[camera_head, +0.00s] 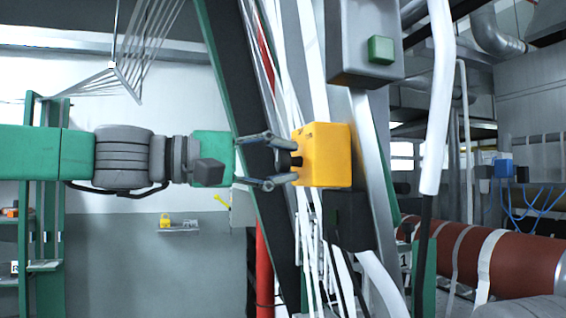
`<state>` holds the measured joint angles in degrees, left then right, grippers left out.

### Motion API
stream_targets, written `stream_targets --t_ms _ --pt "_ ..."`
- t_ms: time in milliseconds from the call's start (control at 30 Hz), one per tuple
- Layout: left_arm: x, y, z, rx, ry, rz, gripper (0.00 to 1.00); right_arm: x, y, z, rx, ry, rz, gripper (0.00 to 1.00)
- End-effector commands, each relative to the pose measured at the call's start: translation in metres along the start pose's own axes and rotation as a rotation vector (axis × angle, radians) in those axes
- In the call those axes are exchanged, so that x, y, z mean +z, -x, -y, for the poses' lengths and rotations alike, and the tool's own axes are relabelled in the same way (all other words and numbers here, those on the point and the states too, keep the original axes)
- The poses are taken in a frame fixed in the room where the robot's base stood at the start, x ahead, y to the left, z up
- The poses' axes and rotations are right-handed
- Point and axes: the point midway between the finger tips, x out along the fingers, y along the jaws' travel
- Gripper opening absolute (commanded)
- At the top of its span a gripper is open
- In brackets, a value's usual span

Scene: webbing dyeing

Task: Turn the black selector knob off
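A yellow box (326,155) is mounted on the slanted machine frame in the middle of the view. The black selector knob (296,160) sticks out of its left face, partly hidden behind the fingers. My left gripper (297,162) comes in level from the left, with its fingertips close to that face, one above and one below the knob. The fingers are apart, and a gap seems to show between them and the knob; contact cannot be told for sure. My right gripper is not in view.
A grey box with a green button (380,50) sits above the yellow box, and a black box (346,219) is just below it. White webbing strips (313,60) run closely beside the gripper. A red-brown roller (520,262) lies at the lower right.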

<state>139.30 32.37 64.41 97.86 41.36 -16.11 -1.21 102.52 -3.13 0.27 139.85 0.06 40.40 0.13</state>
Motion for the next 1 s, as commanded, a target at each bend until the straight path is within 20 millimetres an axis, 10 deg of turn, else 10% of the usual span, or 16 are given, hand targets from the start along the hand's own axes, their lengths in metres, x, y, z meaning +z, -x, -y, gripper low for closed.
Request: stream_targets --t_ms 467,1000 --pt "0.001 0.006 0.001 -0.002 -0.001 -0.001 0.49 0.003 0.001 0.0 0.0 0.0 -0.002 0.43" --pt "-0.003 0.104 0.003 -0.002 0.002 -0.002 0.49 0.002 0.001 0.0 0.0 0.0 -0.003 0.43"
